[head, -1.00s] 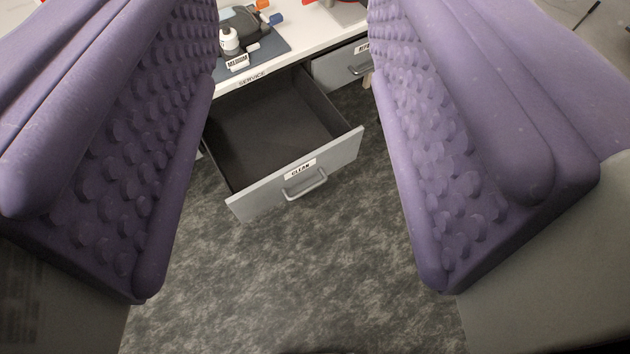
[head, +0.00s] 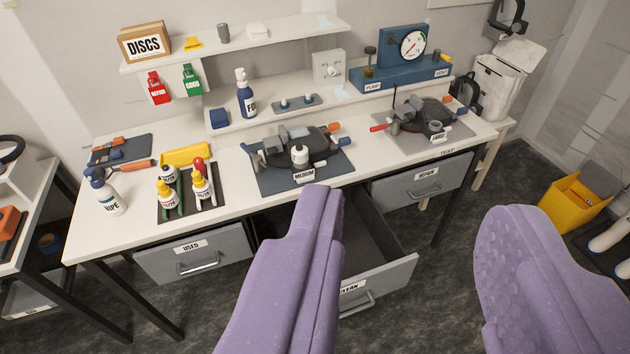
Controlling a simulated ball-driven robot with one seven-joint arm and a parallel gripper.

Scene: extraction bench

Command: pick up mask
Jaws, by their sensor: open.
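A dark mask (head: 290,148) with blue and orange ends lies on a dark blue mat in the middle of the bench, by a label reading MEDIUM. A second dark mask (head: 425,112) with a red end lies on a grey mat at the bench's right, by a label reading LARGE. My gripper (head: 412,205) shows as two wide-apart purple fingers, open and with nothing between them. It is in front of the bench, apart from both masks. The left finger partly hides the open drawer.
The CLEAN drawer (head: 385,277) stands pulled out below the bench and looks empty where visible. The USED drawer (head: 195,255) and REPAIR drawer (head: 422,182) are shut. Bottles (head: 200,187) stand left of the middle mat. A gauge unit (head: 400,58) stands behind the right mask.

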